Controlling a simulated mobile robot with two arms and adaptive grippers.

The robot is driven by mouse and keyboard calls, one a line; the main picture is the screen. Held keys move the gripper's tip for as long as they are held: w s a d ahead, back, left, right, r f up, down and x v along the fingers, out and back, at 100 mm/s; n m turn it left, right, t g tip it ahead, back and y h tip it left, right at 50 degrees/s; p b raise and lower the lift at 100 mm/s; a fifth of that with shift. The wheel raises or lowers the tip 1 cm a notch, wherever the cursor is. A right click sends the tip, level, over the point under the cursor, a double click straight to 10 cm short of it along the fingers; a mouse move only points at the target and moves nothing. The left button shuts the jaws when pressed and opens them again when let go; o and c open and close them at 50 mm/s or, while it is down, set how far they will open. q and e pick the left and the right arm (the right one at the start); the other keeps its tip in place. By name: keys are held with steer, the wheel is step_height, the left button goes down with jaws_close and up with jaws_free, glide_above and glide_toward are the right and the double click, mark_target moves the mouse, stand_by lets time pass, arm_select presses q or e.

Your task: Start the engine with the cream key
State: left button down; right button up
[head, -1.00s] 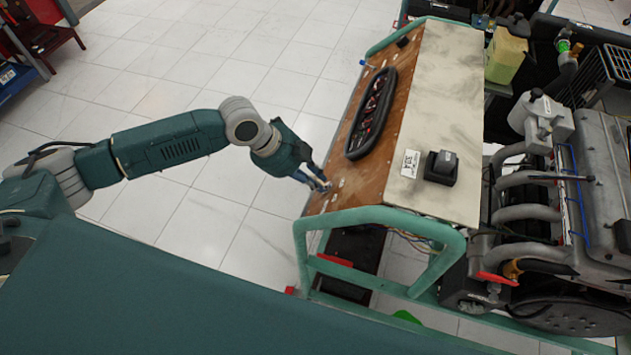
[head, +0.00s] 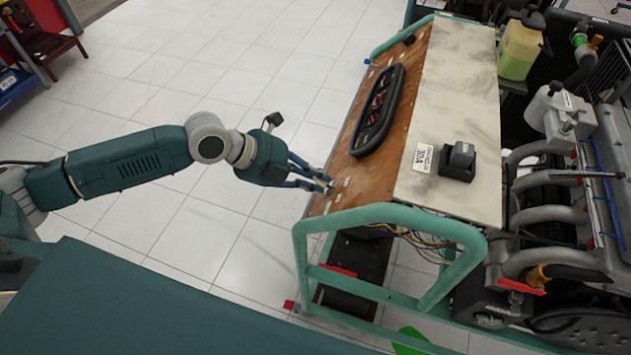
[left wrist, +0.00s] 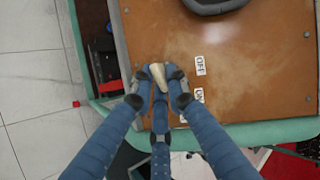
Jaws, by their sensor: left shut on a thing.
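The cream key (left wrist: 158,76) is between the fingertips of my left gripper (left wrist: 158,84) in the left wrist view, at the wooden panel (left wrist: 240,65) of the engine trainer. My left gripper is shut on the key; it also shows in the head view (head: 328,185) at the panel's near left corner. Labels, one reading OFF (left wrist: 200,65) and another below it (left wrist: 199,95), sit just right of the key. The fingers hide the key's lower end and the switch, so I cannot tell how far it is in. My right gripper is not in view.
A black oval gauge cluster (head: 379,110) sits farther up the panel. A green tube frame (head: 400,212) runs around the trainer's near end. The engine (head: 590,190) stands at right. White tiled floor lies open at left.

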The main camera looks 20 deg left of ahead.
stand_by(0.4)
arm_select(q)
steer(key=c, duration=1.7)
jaws_free()
steer(key=v, duration=1.2)
